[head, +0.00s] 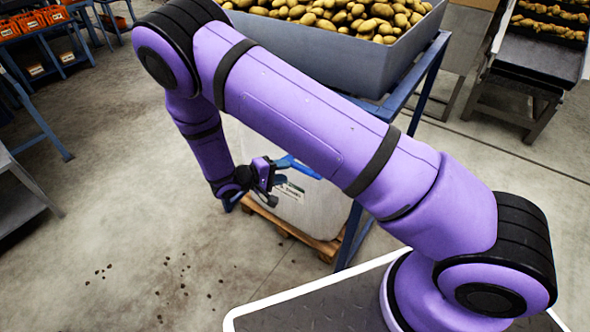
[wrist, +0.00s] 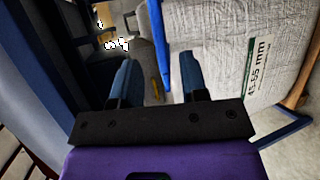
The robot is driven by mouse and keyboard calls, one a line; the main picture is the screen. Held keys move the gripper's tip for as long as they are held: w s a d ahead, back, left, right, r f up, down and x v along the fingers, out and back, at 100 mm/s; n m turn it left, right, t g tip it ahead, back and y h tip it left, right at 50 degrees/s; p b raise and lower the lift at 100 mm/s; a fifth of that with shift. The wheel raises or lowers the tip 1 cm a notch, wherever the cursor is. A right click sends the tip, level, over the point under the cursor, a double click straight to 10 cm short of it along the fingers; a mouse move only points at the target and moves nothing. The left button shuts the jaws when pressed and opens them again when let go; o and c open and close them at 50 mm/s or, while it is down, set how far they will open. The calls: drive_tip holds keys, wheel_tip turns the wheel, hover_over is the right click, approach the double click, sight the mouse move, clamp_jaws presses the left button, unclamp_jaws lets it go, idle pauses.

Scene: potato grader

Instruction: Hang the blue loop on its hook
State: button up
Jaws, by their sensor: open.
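The bright blue loop (head: 297,166) shows at the top of a white bulk bag (head: 300,205) in the head view. My gripper (head: 277,181) is beside the bag, close to the loop. Its two blue-grey fingers (wrist: 158,80) are spread apart, and the strip appears between them, nearer the right finger. I cannot tell whether it lies within the jaws or beyond them. I cannot make out the hook in either view.
The bag stands on a wooden pallet (head: 312,240) below a grey hopper (head: 330,45) of potatoes. A blue frame post (head: 350,232) stands at its right. My arm covers part of the frame and bag. The floor (head: 130,210) at left is clear apart from small clods.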

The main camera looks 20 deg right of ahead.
sight(297, 169)
drive_tip(key=shift+x, duration=2.55)
clamp_jaws()
